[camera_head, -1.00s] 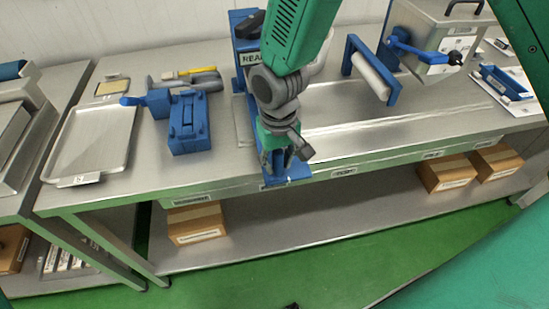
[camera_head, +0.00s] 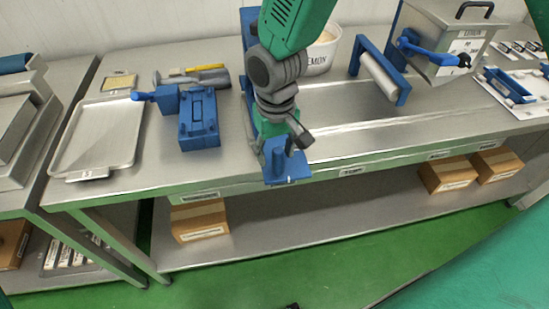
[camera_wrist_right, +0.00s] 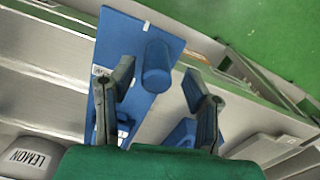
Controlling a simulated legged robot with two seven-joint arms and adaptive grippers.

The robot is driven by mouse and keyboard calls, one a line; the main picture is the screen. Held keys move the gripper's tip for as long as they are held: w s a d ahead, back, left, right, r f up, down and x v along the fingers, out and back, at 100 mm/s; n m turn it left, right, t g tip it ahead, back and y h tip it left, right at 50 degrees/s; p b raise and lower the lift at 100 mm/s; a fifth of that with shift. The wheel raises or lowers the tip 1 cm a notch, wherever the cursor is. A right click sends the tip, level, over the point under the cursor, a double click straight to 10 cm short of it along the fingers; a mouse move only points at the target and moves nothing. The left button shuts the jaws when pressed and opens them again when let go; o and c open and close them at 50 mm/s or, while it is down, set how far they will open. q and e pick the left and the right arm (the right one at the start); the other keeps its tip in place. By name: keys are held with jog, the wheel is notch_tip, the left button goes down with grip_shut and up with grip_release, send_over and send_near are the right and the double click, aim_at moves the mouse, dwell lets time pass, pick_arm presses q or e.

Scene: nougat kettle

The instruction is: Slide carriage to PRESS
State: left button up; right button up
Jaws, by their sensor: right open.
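The blue carriage (camera_head: 290,172) is at the bench's front, its near end at the front edge. In the right wrist view it is a long blue plate (camera_wrist_right: 130,35) with an upright round blue knob (camera_wrist_right: 157,62). My right gripper (camera_head: 285,143) comes down over the carriage in the head view. In the right wrist view my right gripper (camera_wrist_right: 158,88) is open, with its fingers on either side of the knob; contact cannot be told. My arm hides much of the carriage's far part. PRESS cannot be read on any label. My left gripper is not in view.
Right of the carriage are rails along the bench (camera_head: 350,143), a roller in a blue frame (camera_head: 380,75) and a steel box with a blue lever (camera_head: 445,40). A white LEMON tub (camera_head: 322,55) stands behind. A blue fixture (camera_head: 198,120) and metal tray (camera_head: 98,140) lie left.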

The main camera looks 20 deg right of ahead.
jog(key=r, duration=0.8)
jog(key=shift+a, duration=0.2)
jog(key=shift+d+r, duration=0.1)
jog(key=shift+r, duration=0.3)
